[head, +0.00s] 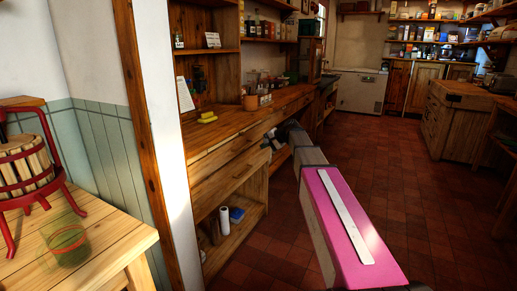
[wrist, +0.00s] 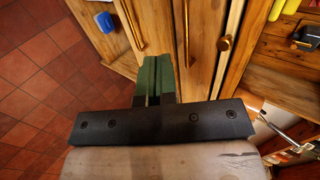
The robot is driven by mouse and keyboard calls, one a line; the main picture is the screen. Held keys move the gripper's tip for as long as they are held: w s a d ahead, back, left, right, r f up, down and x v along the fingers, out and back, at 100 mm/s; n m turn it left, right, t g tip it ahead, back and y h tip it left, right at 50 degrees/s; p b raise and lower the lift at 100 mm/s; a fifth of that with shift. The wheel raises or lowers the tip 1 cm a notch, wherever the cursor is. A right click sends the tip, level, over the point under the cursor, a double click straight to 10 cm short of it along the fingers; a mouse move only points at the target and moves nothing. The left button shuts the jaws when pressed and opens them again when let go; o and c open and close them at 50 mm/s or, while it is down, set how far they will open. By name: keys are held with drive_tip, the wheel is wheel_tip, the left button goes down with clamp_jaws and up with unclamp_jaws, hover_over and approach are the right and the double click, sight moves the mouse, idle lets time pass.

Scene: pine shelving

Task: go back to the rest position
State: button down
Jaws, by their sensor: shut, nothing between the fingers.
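My gripper (wrist: 153,80) shows in the wrist view with its two green fingers together and nothing between them. I cannot tell whether the fingers touch the wood. In the head view my pink and grey arm stretches forward along the aisle beside the counter (head: 225,129). The gripper itself is too dark and small to make out there.
A wooden table (head: 110,232) with a red-framed press (head: 24,165) and a green glass (head: 68,243) stands at left, beside a wall end. Yellow items (head: 208,117) lie on the counter. A butcher-block cabinet (head: 455,120) stands at right. The red tiled floor (head: 350,150) between is clear.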

drive_tip(key=s+d+f+n+g+h, duration=0.1)
drive_tip(key=s+d+f+n+h, duration=0.1)
drive_tip(key=s+f, duration=0.7)
drive_tip(key=s+d+f+n+g+h, duration=0.2)
drive_tip(key=s+d+f+h, duration=0.2)
drive_tip(key=s+f, duration=0.5)
drive_tip(key=s+d+f+n+g+h, duration=0.1)
drive_tip(key=s+d+f+g+h, duration=0.1)
drive_tip(key=s+d+f, duration=0.3)
drive_tip(key=s+f+h, duration=0.1)
drive_tip(key=s+f, duration=0.3)
drive_tip(key=s, duration=0.7)
drive_tip(key=shift+d+n, duration=0.25)
drive_tip(key=shift+n, duration=0.15)
drive_tip(key=shift+f, duration=0.1)
